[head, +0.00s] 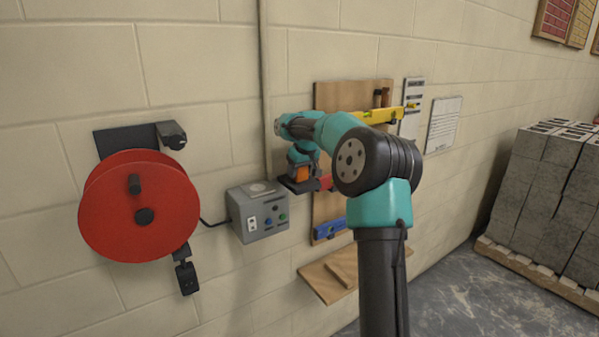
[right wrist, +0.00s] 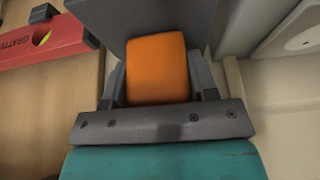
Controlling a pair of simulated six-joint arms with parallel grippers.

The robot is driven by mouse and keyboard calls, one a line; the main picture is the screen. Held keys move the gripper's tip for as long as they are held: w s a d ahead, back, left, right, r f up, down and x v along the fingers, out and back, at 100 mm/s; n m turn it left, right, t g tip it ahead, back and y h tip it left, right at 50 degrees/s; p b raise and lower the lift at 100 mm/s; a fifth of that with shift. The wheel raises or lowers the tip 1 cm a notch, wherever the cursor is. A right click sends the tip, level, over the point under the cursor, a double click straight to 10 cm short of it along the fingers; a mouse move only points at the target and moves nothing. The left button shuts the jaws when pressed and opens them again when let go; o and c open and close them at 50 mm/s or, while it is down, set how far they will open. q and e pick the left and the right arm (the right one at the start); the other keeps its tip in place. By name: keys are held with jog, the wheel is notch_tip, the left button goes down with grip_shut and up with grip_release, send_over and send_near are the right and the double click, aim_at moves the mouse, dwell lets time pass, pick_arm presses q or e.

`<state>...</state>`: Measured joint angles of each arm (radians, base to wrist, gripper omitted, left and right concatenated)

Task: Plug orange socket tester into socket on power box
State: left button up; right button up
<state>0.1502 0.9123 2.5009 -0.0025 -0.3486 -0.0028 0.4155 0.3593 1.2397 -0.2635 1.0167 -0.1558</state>
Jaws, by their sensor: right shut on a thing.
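The orange socket tester (head: 303,173) is held in my right gripper (head: 298,182), in front of the wall and to the right of the power box. In the right wrist view the tester (right wrist: 157,68) sits between the two dark fingers, which are shut on it. The grey power box (head: 258,212) is on the wall. The tester's plug side is hidden. My left gripper is not in view.
A red cable reel (head: 139,205) hangs left of the box. A wooden tool board (head: 326,97) with a yellow level (head: 376,116), a red level (right wrist: 40,40) and a blue level (head: 330,229) is right of it. Grey blocks (head: 548,190) stand far right.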

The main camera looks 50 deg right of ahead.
jog(key=shift+r, duration=1.8)
jog(key=s+a+r, duration=0.1)
jog(key=s+a, duration=0.9)
jog(key=a, duration=0.2)
jog(key=shift+s+r, duration=0.15)
jog(key=shift+s, duration=0.15)
jog(key=shift+w, duration=0.1)
